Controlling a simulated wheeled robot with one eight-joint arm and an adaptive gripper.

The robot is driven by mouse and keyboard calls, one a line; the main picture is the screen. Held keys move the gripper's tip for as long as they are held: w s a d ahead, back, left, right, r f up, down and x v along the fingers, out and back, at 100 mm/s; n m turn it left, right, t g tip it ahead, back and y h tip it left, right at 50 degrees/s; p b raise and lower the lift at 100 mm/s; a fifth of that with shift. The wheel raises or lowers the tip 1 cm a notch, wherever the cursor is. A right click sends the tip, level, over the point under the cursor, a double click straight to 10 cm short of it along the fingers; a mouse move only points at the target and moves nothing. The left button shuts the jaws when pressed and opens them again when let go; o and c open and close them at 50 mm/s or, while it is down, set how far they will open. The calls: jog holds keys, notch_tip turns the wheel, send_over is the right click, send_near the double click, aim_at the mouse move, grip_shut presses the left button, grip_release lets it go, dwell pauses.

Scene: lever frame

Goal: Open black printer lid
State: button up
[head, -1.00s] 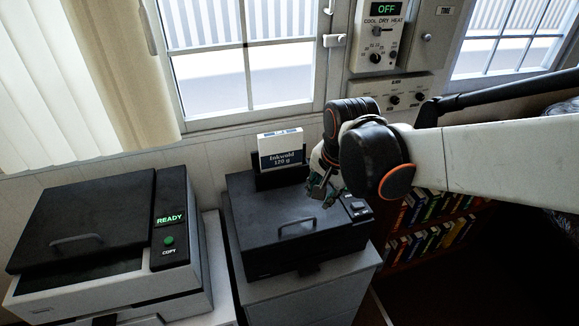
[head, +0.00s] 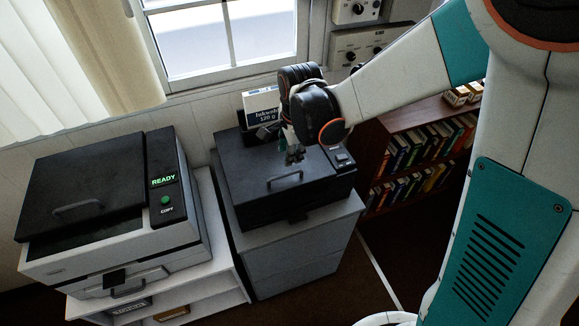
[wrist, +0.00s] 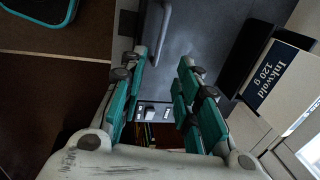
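The black printer (head: 260,195) stands on a grey cabinet, and its flat lid (head: 245,165) is down. A grey bar handle (head: 285,177) lies near the lid's front edge. My gripper (head: 294,158) hangs over the lid, just behind and to the right of the handle. In the wrist view the two teal fingers (wrist: 163,68) are spread apart with nothing between them. The handle (wrist: 162,32) shows there beyond the left fingertip. I cannot tell whether the fingertips touch the lid.
A paper box marked Inkwold (head: 262,105) stands behind the printer. A copier (head: 110,205) with a READY display stands to the left on a white shelf unit. A bookcase (head: 420,150) is to the right. A window is behind.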

aim_at(287, 174)
jog(key=f+b, duration=0.2)
jog(key=f, duration=0.2)
jog(key=w+f+b, duration=0.1)
jog(key=f+b, duration=0.1)
jog(key=f, duration=0.1)
jog(key=w+f+b, duration=0.1)
jog(key=f+b, duration=0.1)
jog(key=f, duration=0.2)
jog(key=shift+w+a+f+b, duration=0.15)
jog(key=shift+a+f+b, duration=0.15)
jog(key=shift+a+f, duration=0.05)
grip_shut()
